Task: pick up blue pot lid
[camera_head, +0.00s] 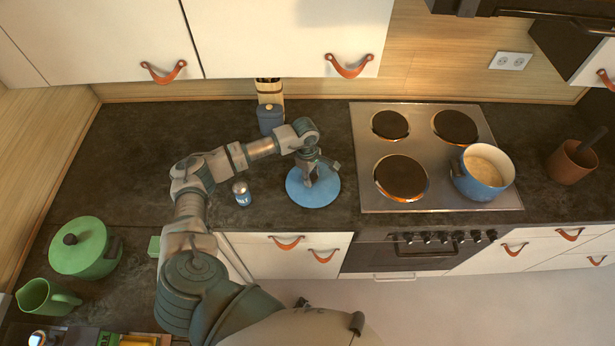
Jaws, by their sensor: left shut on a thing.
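The blue pot lid (325,191) is a flat round disc on or just above the dark countertop, left of the stove. I cannot tell whether it touches the counter. My left gripper (309,181) is over the lid's middle and shut on it, pointing down. The lid's knob is hidden by the fingers. The blue pot (482,174), open at the top, stands on the front right burner of the stove. My right gripper is not in view.
The steel stove (375,149) is right of the lid. A small can (242,194) and a blue canister (270,119) stand near my left arm. A green lidded pot (84,247) and green jug (46,297) are at left. A brown crock (570,163) stands at far right.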

